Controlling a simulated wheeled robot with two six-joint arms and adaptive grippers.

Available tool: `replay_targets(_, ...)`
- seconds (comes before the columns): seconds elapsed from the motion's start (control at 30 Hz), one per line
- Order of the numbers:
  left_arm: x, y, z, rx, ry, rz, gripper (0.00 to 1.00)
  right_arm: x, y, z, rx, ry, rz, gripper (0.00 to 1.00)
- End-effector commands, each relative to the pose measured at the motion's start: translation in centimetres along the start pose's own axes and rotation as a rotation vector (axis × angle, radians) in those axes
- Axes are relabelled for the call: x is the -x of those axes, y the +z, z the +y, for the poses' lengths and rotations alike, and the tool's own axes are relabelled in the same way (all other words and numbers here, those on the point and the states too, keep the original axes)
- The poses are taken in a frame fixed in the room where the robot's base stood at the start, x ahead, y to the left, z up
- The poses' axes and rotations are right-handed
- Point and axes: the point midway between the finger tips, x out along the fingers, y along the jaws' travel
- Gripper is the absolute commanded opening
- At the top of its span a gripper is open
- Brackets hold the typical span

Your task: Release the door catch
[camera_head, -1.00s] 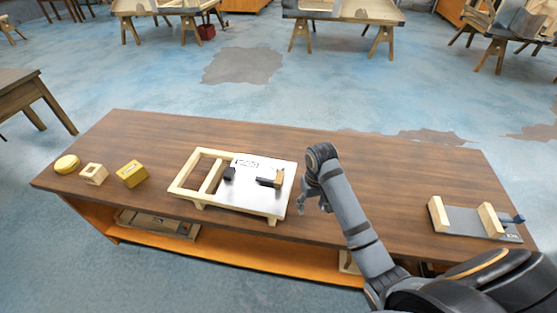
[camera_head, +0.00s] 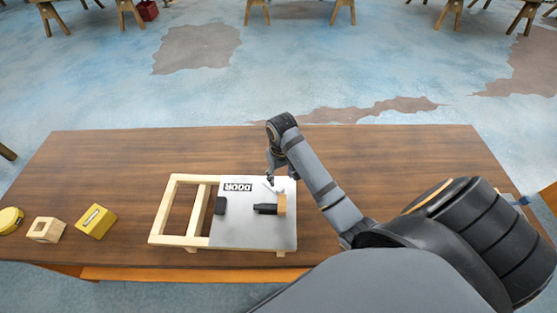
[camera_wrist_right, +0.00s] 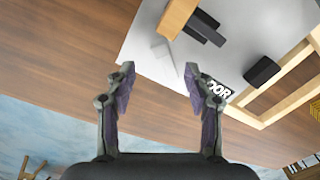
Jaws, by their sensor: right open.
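A pale wooden frame (camera_head: 172,193) lies on the workbench with a grey door panel (camera_head: 236,230) marked "DOOR" on its right part. A door catch (camera_head: 267,209), a black bar with a wooden block (camera_head: 282,203) at its right end, sits on the panel. A separate black block (camera_head: 220,205) is to its left. My right gripper (camera_head: 275,182) is just beyond the wooden block, near the panel's far edge. In the right wrist view its fingers (camera_wrist_right: 160,85) are apart and empty, with the catch (camera_wrist_right: 203,27) ahead of them. My left gripper is not in view.
On the workbench (camera_head: 120,160) to the left are a yellow tin (camera_head: 10,220), a wooden cube with a hole (camera_head: 46,229) and a yellow box (camera_head: 96,222). The bench behind the frame is clear. My right arm covers the bench's right part.

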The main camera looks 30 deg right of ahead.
Motion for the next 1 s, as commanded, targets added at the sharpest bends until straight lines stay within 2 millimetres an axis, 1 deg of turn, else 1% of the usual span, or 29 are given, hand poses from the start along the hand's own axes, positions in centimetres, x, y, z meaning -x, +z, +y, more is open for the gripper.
replay_targets(0.03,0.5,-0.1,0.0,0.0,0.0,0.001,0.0,-0.8,0.2,0.0,-0.001,0.0,-0.006,0.53)
replay_targets(0.2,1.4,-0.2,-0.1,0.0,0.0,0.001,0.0,-4.5,0.1,0.0,0.0,0.0,-0.006,0.53)
replay_targets(0.3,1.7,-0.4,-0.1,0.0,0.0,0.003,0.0,-6.4,0.2,0.0,0.0,0.0,-0.006,0.53)
replay_targets(0.4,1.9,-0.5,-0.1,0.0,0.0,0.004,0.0,-7.8,0.1,-0.1,0.0,-0.001,-0.003,0.53)
replay_targets(0.53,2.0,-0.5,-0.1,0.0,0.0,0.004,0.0,-8.8,0.1,0.0,0.001,0.0,-0.002,0.53)
replay_targets(0.77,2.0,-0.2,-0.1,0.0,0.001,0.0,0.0,-8.9,0.1,0.0,0.001,0.0,-0.001,0.53)
replay_targets(0.8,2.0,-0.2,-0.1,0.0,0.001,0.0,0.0,-8.9,0.1,0.0,0.001,0.0,-0.001,0.52)
replay_targets(0.83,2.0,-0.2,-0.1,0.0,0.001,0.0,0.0,-8.9,0.1,0.0,0.001,0.0,-0.001,0.48)
replay_targets(1.0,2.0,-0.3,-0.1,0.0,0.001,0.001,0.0,-8.9,0.1,0.0,0.001,0.0,-0.001,0.25)
